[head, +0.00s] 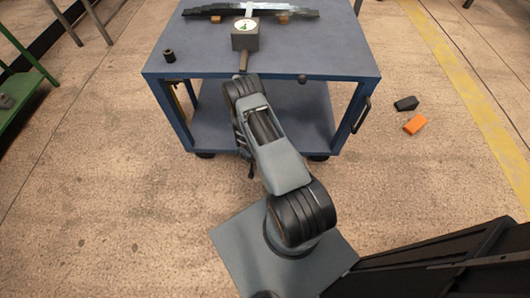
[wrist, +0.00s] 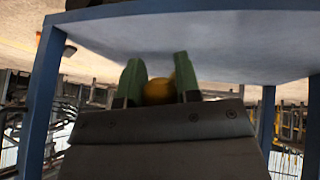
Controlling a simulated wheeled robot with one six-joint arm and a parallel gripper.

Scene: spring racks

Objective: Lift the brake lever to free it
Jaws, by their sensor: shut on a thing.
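A blue cart (head: 345,60) stands in front of me in the head view. In the wrist view, a yellow rounded knob (wrist: 158,92), which looks like the end of the brake lever, sits between the two green fingers of my gripper (wrist: 159,82). The fingers are shut on it. The rest of the lever is hidden behind the gripper body. In the head view my arm reaches to the front edge of the cart, and it hides the gripper and the lever there.
A dark leaf spring (head: 295,13) lies on blocks on the cart top, behind a grey block with a round dial (head: 244,27). A small dark cylinder (head: 169,56) stands at left. A black piece (head: 405,103) and an orange piece (head: 415,124) lie on the floor at right.

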